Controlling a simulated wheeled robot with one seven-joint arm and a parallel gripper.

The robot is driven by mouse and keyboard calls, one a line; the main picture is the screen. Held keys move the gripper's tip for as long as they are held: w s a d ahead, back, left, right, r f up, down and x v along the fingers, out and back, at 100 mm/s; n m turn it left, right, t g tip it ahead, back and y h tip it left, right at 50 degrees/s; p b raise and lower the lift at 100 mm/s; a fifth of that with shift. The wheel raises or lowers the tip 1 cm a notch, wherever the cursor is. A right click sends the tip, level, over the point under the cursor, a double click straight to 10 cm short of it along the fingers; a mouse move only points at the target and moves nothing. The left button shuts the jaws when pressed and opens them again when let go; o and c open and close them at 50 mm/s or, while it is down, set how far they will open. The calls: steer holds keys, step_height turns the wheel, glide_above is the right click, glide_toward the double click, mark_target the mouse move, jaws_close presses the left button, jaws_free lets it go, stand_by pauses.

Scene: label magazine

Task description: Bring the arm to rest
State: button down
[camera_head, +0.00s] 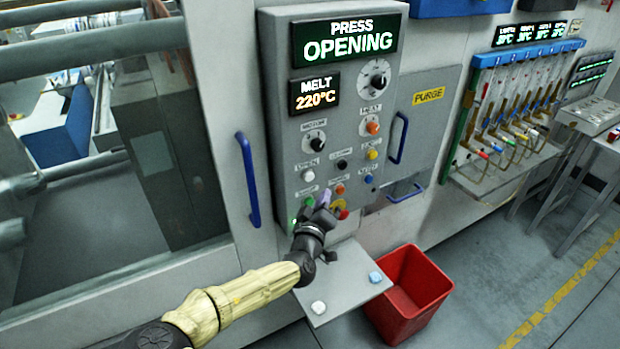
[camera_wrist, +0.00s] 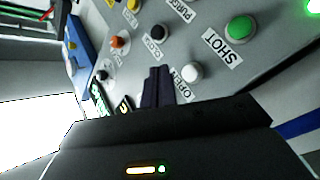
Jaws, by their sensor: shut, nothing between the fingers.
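My arm reaches from the lower left of the head view toward a grey control panel (camera_head: 290,120) on a machine. My gripper (camera_head: 325,200) is in front of the panel's lower buttons and partly hides them. In the wrist view my gripper (camera_wrist: 158,72) shows dark fingers closed together with nothing held. They point at the panel close to a white button (camera_wrist: 190,72) labelled OPEN. A green button (camera_wrist: 240,28) labelled SHOT is to the right. I cannot tell whether the fingertips touch the panel.
The display (camera_head: 348,38) reads PRESS OPENING and another (camera_head: 315,94) MELT 220°C. A small shelf (camera_head: 345,280) holds two pale pieces below my gripper. A red bin (camera_head: 410,290) stands on the floor. Blue handles (camera_head: 248,180) stick out.

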steer(key=s+d+f+m+g+h, duration=0.1)
steer(key=d+f+m+g+h, duration=0.3)
steer(key=d+f, duration=0.5)
steer(key=s+d+f+m+g+y, duration=0.4)
steer(key=s+d+g, duration=0.4)
steer(key=s+g, duration=0.15)
steer(key=s+r+g+y, duration=0.2)
steer(key=s+r+y, duration=0.2)
steer(key=s+r, duration=0.7)
steer(key=s, duration=0.3)
steer(key=shift+d+r+n, duration=0.3)
steer(key=shift+s, duration=0.1)
stand_by(1.2)
